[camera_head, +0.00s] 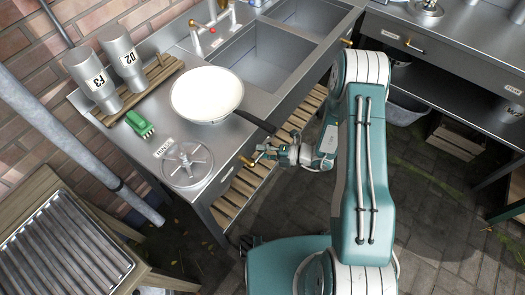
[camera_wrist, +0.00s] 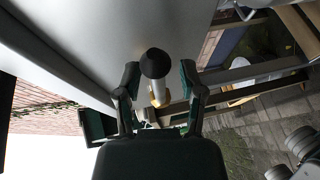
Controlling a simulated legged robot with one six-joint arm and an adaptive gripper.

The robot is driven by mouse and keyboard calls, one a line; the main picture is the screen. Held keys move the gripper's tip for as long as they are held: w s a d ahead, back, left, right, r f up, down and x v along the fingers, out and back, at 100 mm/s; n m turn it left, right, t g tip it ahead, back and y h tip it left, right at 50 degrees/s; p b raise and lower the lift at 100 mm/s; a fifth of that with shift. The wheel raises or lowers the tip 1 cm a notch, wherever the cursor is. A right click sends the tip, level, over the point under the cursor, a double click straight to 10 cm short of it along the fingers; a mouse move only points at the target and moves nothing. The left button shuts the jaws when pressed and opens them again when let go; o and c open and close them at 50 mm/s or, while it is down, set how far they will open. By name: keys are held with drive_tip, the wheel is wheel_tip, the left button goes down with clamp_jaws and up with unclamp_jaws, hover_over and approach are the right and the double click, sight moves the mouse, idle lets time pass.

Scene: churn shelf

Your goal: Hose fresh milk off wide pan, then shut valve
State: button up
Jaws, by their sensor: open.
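The wide pan (camera_head: 207,92) sits upright on the steel counter, its inside white; I cannot tell milk from pan lining. Its black handle (camera_head: 256,121) points to the counter's front edge. My gripper (camera_head: 262,154) is low at that front edge, beside a small brass fitting (camera_head: 246,161). In the wrist view my open gripper (camera_wrist: 160,80) has its fingers on either side of a knob (camera_wrist: 154,65) with a dark round end and brass below. The fingers look apart from it. I cannot tell for sure that it is the valve. A tap with a red dot (camera_head: 212,30) stands behind the sink.
A sink basin (camera_head: 262,60) lies right of the pan. A slatted lower shelf (camera_head: 240,186) is under the counter. The paved floor in front is mostly clear.

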drive_tip(key=shift+d, duration=0.15)
clamp_jaws()
drive_tip(key=shift+s+f+m+y, duration=0.1)
drive_tip(key=shift+f+m+y, duration=0.6)
drive_tip(key=shift+m, duration=0.4)
drive_tip(key=shift+s+a+f+m+y, duration=0.2)
drive_tip(key=shift+f+m+y, duration=0.35)
drive_tip(key=shift+m, duration=0.65)
unclamp_jaws()
drive_tip(key=shift+w+a, duration=0.1)
drive_tip(key=shift+a, duration=0.1)
drive_tip(key=shift+d, duration=0.1)
